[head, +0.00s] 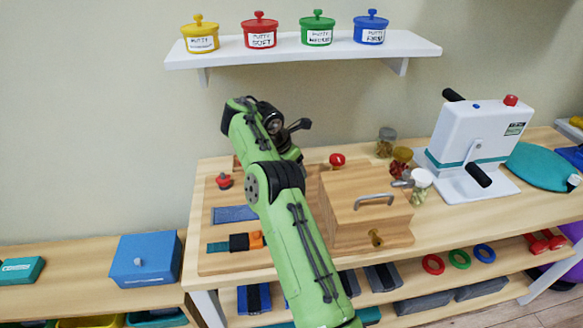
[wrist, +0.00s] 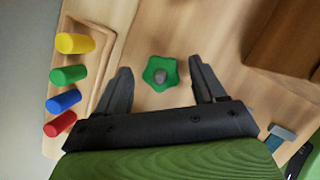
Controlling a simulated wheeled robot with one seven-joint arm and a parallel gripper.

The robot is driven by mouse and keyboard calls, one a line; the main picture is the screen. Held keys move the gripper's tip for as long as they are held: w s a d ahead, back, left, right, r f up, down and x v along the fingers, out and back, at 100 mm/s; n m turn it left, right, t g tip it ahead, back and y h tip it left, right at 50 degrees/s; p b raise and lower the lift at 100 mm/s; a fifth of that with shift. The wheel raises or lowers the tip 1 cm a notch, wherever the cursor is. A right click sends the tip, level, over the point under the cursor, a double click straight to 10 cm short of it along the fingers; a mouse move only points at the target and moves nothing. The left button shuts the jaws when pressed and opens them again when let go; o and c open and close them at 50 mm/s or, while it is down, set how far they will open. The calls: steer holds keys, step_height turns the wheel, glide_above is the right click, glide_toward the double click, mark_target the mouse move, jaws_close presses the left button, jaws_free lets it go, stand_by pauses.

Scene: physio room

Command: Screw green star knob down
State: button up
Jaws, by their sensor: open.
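The green star knob (wrist: 160,73) shows in the wrist view, with a grey round centre, over the wooden board (wrist: 150,30). My gripper (wrist: 160,66) is open, its two dark fingers to the left and right of the knob, with a gap on each side. Nothing is held. I cannot tell how high the fingertips are above the board, or how far down the knob sits. In the head view my green arm reaches over the bench board (head: 215,264) and hides the knob.
In the wrist view, yellow (wrist: 75,43), green (wrist: 68,74), blue (wrist: 63,101) and red (wrist: 60,124) pegs stand left. A wooden box (head: 366,215) with a handle stands right of my arm. A shelf (head: 300,50) with putty tubs hangs above.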

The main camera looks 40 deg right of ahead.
steer(key=p+v, duration=0.8)
steer(key=v, duration=0.7)
steer(key=shift+r, duration=0.4)
